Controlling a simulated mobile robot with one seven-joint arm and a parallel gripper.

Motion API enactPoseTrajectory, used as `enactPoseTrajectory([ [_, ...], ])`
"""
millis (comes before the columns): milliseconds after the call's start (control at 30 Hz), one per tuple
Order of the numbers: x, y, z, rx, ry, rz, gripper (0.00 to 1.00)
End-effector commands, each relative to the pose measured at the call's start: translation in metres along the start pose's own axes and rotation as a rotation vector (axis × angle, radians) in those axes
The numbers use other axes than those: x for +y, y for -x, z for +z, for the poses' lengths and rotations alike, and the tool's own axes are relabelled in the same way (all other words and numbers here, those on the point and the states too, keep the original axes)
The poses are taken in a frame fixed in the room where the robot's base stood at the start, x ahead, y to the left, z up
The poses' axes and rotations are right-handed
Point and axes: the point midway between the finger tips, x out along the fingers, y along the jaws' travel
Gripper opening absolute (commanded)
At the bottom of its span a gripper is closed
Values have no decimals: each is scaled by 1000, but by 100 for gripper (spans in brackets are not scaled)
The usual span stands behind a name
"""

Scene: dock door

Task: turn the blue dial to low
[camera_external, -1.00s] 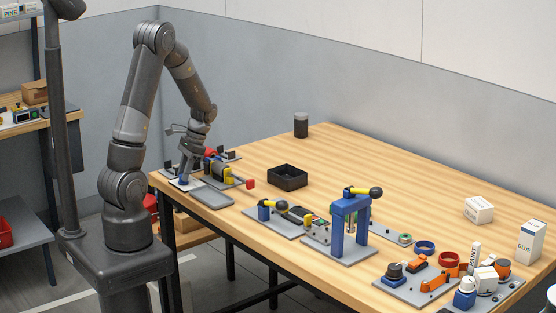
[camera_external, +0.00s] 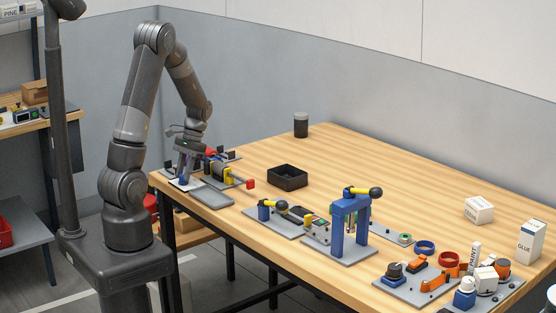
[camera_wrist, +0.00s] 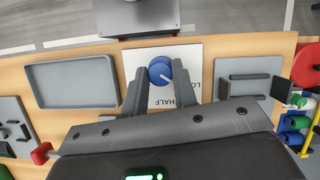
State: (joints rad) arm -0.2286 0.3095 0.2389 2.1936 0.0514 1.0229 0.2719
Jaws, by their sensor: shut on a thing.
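The blue dial (camera_wrist: 160,70) sits on a white plate (camera_wrist: 190,58) in the wrist view. The plate carries printed words; "HALF" and part of "LO" can be read. A white pointer line on the dial points toward the lower right in that view. My gripper (camera_wrist: 159,76) is shut on the dial, one finger on each side of it. In the external view my gripper (camera_external: 184,178) is low over the plate at the table's left end, and the dial (camera_external: 183,181) is mostly hidden by the fingers.
A grey tray (camera_wrist: 70,82) lies close beside the plate, and a grey bracket (camera_wrist: 250,78) stands on its other side. A black bin (camera_external: 288,177) and a blue frame (camera_external: 349,225) stand further right. The table's back middle is mostly clear.

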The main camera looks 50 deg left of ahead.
Motion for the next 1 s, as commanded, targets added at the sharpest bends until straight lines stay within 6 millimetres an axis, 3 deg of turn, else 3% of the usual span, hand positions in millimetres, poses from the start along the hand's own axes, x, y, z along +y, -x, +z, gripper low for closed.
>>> enactPoseTrajectory([
  [100, 0, 0, 0, 0, 0, -1, 3],
  [133, 0, 0, 0, 0, 0, -1, 28],
  [367, 0, 0, 0, 0, -1, -1, 47],
  [667, 0, 3, 0, 2, -1, -1, 47],
  [767, 0, 14, -1, 4, -2, -1, 47],
  [1000, 0, 62, -1, 4, -2, -1, 47],
])
